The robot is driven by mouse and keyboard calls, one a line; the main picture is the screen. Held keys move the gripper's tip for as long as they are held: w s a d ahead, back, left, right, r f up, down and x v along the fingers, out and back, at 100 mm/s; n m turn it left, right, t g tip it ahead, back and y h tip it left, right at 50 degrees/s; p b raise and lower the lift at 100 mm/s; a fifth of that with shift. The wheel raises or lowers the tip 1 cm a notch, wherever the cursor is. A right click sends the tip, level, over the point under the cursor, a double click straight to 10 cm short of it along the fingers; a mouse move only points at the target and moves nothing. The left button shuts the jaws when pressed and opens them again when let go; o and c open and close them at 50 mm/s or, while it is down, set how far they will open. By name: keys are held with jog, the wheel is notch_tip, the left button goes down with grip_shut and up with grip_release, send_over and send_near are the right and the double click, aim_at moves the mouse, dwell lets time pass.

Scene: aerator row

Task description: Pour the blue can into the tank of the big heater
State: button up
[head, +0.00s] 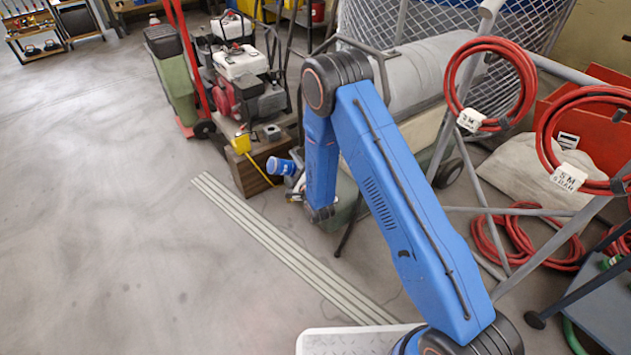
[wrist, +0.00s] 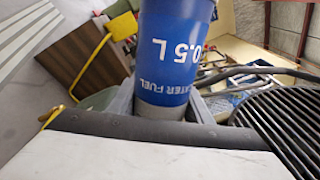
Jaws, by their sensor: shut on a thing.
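My gripper (wrist: 172,108) is shut on the blue can (wrist: 178,45), which has a grey lower band and white lettering reading "0.5 L" and fuel. In the head view the can (head: 280,166) shows just left of my blue forearm, tilted with one end toward the left; my forearm hides most of the gripper there. The big heater (head: 425,72) is a large grey barrel on wheels behind my arm, with a pale greenish tank (head: 423,135) beneath the barrel. My arm covers part of the tank, and I cannot make out its filler opening. No liquid is visible leaving the can.
A wooden box (head: 251,178) bearing a yellow item (head: 240,143) stands left of the can. Engine machines (head: 240,65) and a green bin (head: 176,85) are behind it. Red hoses (head: 490,85) hang on a metal frame at right. The floor at left is clear.

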notch_tip(320, 180, down, 6)
jog(key=s+a+n, duration=0.1)
jog(key=a+n, duration=0.2)
jog(key=n, duration=0.6)
jog(key=w+d+r+n+b, duration=0.1)
jog(key=d+r+n+b, duration=0.1)
jog(key=r+n, duration=0.6)
jog(key=d+n, duration=0.1)
jog(key=n, duration=0.6)
dwell(0.7)
